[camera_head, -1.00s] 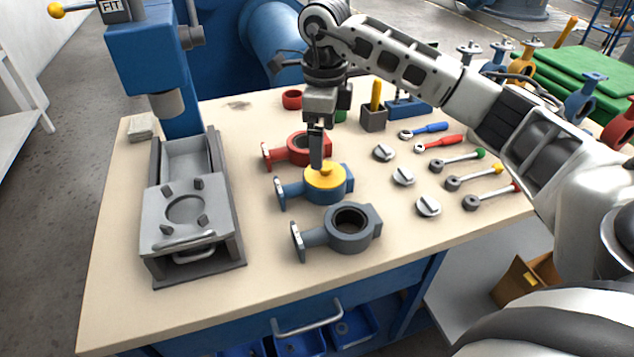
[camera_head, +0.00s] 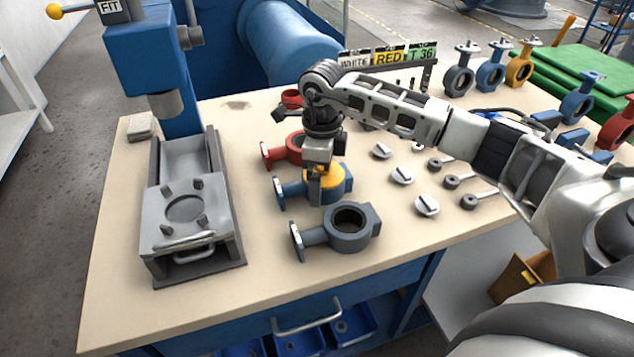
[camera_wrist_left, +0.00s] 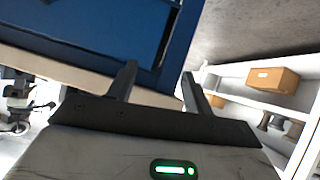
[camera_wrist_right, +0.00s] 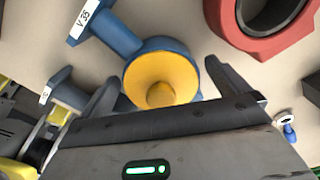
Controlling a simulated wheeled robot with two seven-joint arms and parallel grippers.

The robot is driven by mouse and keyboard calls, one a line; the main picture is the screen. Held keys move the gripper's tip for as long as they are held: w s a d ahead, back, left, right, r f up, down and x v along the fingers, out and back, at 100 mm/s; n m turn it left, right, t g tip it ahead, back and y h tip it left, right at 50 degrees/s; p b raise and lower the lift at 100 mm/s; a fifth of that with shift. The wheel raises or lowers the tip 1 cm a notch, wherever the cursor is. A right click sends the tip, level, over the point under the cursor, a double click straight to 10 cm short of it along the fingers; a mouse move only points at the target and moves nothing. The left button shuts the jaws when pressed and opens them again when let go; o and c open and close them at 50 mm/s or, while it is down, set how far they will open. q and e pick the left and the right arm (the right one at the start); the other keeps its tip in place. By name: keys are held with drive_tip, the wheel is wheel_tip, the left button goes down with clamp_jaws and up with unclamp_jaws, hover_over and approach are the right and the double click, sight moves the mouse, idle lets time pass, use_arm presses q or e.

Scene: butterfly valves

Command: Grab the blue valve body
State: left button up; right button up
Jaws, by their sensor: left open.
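The blue valve body (camera_head: 290,191) with a yellow inside lies on the table between a red and a grey body. My right gripper (camera_head: 316,198) is directly over it, pointing down, and hides part of its ring. In the right wrist view the blue valve body (camera_wrist_right: 181,52) sits between the spread fingers of my right gripper (camera_wrist_right: 160,75), with its labelled neck at upper left. I cannot tell whether the fingers touch it. My left gripper (camera_wrist_left: 159,72) is open and empty in the left wrist view, away from the valve bodies.
The grey valve body (camera_head: 349,240) lies close in front and the red valve body (camera_head: 285,150) close behind. A grey press fixture (camera_head: 185,225) stands at left. Several round grey discs (camera_head: 402,176) and handles lie at right, partly behind my arm. More valves stand at the far right.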

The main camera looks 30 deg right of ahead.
drive_tip(key=c, duration=1)
drive_tip(key=shift+w+r, duration=0.1)
drive_tip(key=c, duration=0.3)
drive_tip(key=shift+r, duration=0.1)
